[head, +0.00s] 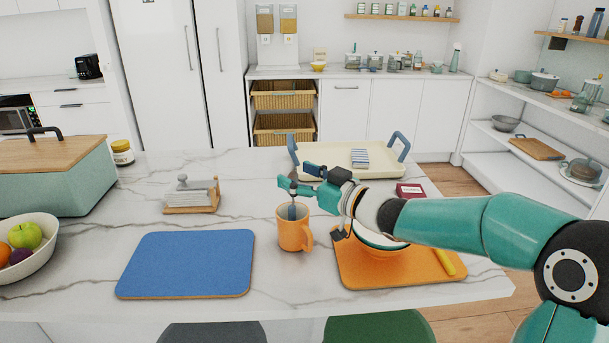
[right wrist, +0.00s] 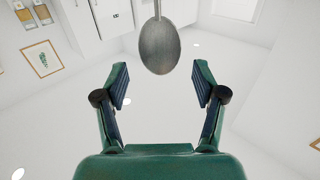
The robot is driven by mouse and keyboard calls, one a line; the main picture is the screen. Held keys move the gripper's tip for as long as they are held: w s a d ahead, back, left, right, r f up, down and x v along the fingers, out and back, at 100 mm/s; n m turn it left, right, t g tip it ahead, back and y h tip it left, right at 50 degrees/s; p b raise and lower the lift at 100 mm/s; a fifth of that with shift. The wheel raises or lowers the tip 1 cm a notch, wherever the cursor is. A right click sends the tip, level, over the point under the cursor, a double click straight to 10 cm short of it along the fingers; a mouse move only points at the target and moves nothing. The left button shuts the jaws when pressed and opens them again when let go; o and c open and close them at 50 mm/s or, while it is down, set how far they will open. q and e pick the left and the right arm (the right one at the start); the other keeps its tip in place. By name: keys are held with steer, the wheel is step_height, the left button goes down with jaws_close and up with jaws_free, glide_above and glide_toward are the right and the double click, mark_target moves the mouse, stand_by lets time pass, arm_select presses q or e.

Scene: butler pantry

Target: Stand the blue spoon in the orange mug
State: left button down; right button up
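The orange mug (head: 291,235) stands upright on the marble counter, its handle on the right. The blue spoon (head: 292,212) is upright in the mug with its blue handle down; its lower end is hidden by the mug. Its grey metal bowl is up and shows in the right wrist view (right wrist: 159,50), just beyond my fingertips. My right gripper (head: 297,179) is over the mug, reaching in from the right. In the right wrist view its fingers (right wrist: 160,77) are spread with nothing between them. My left gripper is not in view.
A blue mat (head: 188,264) lies left of the mug. An orange board (head: 370,274) with a bowl (head: 376,250) and a yellow-handled utensil (head: 444,262) is on the right, partly under my arm. A cream tray (head: 326,157) and a napkin holder (head: 191,208) stand behind.

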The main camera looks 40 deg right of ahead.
steer(key=shift+s+d, duration=0.2)
steer(key=shift+s, duration=0.25)
steer(key=v, duration=1.1)
steer(key=shift+a+f, duration=0.1)
steer(key=shift+f, duration=0.05)
